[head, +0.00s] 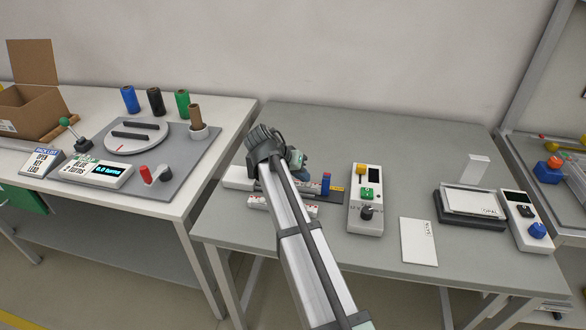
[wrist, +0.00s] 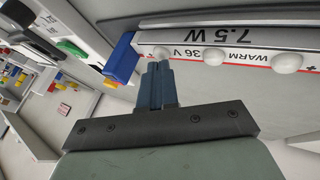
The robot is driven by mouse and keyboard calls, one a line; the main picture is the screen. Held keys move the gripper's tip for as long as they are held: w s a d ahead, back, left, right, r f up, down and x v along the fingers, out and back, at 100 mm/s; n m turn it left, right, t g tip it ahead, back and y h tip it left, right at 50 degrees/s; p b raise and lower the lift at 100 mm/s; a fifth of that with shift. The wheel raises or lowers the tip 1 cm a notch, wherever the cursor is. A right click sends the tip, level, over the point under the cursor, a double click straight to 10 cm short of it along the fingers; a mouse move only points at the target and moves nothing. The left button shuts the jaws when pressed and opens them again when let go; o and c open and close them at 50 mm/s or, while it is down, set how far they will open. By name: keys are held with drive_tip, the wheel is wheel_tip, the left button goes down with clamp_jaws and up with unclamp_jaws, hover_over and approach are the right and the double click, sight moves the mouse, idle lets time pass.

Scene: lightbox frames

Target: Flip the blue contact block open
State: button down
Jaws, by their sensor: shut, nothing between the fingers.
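The blue contact block (head: 326,183) stands upright at the right end of a low dark fixture on the middle table. In the wrist view the blue contact block (wrist: 122,60) is at the left end of a light strip (wrist: 235,38) marked "7.5 W", "36 V" and "WARM", with white domes along it. My gripper (wrist: 157,70) is shut and empty. Its fingertips are close to the strip's end, just right of the block in the wrist view; I cannot tell whether they touch. In the head view my arm hides part of the fixture and the fingertips.
A white control box (head: 366,198) with yellow, green and black controls stands right of the fixture. A second strip (head: 300,209) lies in front of it. A white card (head: 418,241) and a dark-framed tray (head: 470,221) are farther right. The table's back is clear.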

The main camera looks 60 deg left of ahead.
sight(326, 178)
drive_tip(key=shift+w+d+r, duration=0.1)
drive_tip(key=shift+w+d, duration=1.05)
drive_tip(key=shift+d, duration=0.15)
drive_tip(key=shift+w+d, duration=1.25)
drive_tip(key=shift+s+a, duration=0.25)
drive_tip(key=shift+a, duration=0.05)
drive_tip(key=s+a, duration=0.2)
drive_tip(key=s, duration=0.1)
drive_tip(key=shift+a+r, duration=0.3)
drive_tip(key=shift+r, duration=0.1)
drive_tip(key=v, duration=0.9)
drive_tip(key=shift+d, duration=0.1)
